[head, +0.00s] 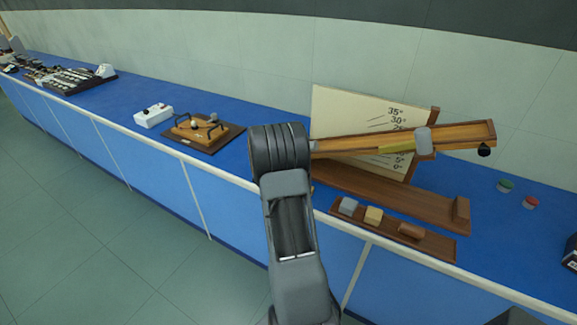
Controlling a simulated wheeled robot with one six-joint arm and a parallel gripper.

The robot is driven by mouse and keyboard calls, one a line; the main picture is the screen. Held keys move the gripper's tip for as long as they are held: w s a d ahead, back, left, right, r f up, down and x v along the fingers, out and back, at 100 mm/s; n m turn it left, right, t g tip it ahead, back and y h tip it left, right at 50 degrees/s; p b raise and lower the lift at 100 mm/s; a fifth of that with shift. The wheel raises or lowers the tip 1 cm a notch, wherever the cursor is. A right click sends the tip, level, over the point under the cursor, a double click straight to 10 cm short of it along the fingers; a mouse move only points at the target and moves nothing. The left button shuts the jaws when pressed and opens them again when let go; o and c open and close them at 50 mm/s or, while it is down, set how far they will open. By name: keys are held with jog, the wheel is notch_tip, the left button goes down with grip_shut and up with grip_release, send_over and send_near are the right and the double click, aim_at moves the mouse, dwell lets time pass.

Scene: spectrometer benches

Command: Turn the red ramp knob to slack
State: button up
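A wooden ramp (455,136) is tilted up in front of a cream angle board (340,105) marked in degrees, its right end raised. A grey block (423,141) rests on the ramp beside a yellow strip (397,148). A black ball-like knob or weight (484,151) hangs at the ramp's right end. I see no red knob on the ramp; my arm hides part of its left end. A small red-topped object (530,202) stands on the bench at the right, apart from the ramp. My arm rises in the middle, but my gripper does not show.
A wooden tray (440,246) with several small blocks lies before the ramp base (400,192). A green-topped object (505,186) stands at the right. A wooden apparatus (200,128) and a white box (153,115) stand left. The blue bench (105,97) has clear room between.

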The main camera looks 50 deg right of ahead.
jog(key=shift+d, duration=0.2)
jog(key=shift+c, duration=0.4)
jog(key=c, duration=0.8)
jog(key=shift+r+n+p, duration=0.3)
jog(key=shift+p, duration=0.95)
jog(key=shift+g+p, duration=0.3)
jog(key=shift+p, duration=0.35)
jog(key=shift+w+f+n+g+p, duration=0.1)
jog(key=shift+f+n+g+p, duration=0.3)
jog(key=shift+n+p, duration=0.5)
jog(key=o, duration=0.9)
